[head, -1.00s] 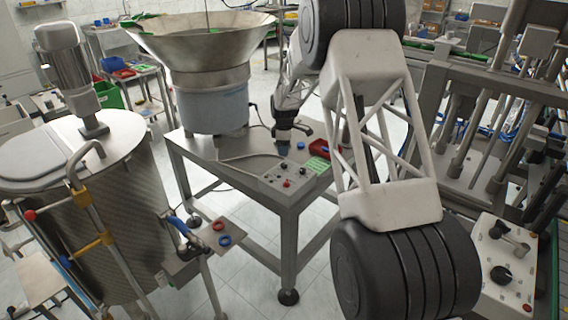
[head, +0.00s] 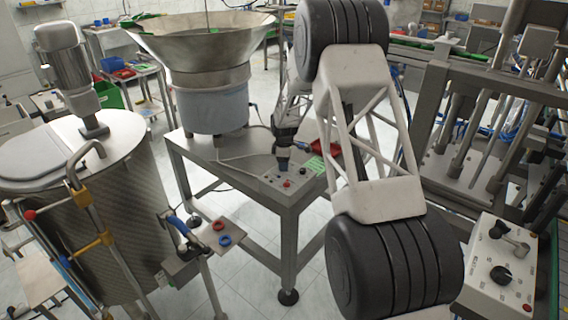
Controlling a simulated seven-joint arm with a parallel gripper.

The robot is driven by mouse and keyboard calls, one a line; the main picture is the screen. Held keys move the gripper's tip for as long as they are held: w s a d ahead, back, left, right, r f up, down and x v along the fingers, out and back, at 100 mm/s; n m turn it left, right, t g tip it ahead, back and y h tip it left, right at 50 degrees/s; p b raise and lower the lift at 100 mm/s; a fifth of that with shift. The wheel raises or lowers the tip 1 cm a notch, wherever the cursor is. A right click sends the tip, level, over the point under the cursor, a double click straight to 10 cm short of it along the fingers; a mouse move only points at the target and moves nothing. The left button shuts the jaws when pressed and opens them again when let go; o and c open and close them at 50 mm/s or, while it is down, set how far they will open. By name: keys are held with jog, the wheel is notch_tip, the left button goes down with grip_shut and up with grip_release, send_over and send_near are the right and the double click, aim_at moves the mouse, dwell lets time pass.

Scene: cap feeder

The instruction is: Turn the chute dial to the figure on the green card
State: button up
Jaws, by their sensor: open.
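The control box (head: 274,181) sits on the near part of the steel table, with a red button (head: 287,184) and small dark knobs on its sloped face. The green card (head: 316,165) lies just right of it; its figure is too small to read. My gripper (head: 283,166) is open and points down over the back of the box. It covers part of the face, so the chute dial and its setting cannot be made out. I cannot tell whether the fingers touch a knob.
A large bowl feeder (head: 205,50) stands behind the box on the table (head: 289,207). A red tray (head: 322,147) lies behind the card, partly behind my arm. Another panel with black knobs (head: 501,274) stands at the lower right.

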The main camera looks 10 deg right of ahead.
jog(key=c, duration=0.9)
jog(key=shift+c, duration=0.2)
